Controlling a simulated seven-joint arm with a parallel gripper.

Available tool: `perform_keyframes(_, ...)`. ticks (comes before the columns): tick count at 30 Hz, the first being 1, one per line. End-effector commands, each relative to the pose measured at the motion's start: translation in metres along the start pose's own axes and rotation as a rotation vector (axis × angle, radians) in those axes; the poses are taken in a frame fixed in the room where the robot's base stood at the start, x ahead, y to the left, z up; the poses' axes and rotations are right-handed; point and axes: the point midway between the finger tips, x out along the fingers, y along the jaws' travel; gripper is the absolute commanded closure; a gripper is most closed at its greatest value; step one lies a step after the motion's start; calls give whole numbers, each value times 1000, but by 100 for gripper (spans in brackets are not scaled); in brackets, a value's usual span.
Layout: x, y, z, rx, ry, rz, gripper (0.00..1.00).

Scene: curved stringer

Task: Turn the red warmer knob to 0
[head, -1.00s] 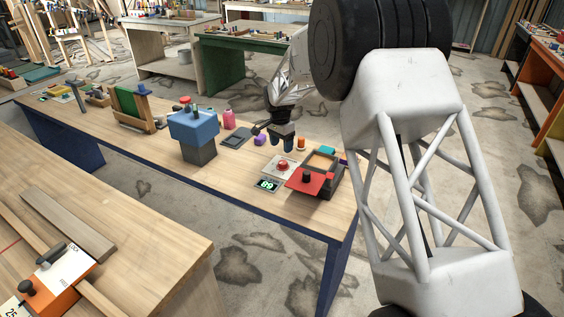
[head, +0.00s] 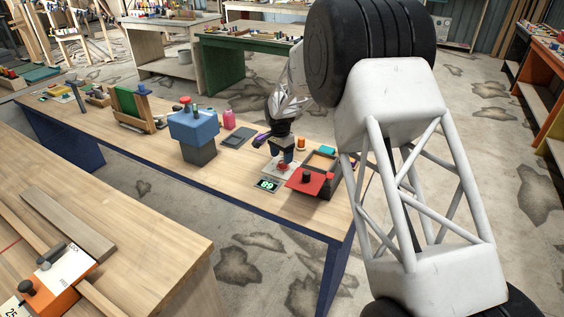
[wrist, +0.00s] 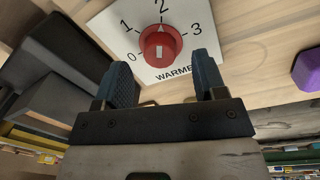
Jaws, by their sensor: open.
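The red warmer knob (wrist: 160,45) sits on a white plate (wrist: 110,22) marked 0, 1, 2, 3 and WARMER. A white mark at the knob's edge faces the 2. In the head view the knob (head: 283,168) shows just below my gripper (head: 281,156). In the wrist view my gripper (wrist: 159,68) is open, its blue fingers apart to the left and right of the knob. I cannot tell whether they touch it. A small display (head: 267,185) with green digits, seemingly 69, lies in front of the plate.
A red plate with a black knob (head: 306,178) stands close at the right. A dark tray (head: 237,138) and a blue box (head: 194,125) lie to the left. A purple block (wrist: 306,70) shows right of the plate in the wrist view. The tabletop (head: 232,172) is clear in front.

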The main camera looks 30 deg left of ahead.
Motion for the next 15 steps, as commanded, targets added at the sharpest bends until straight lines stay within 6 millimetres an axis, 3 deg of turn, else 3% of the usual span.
perform_keyframes(6,22,0,0,0,0,0,35)
perform_keyframes(15,30,0,0,0,0,0,35)
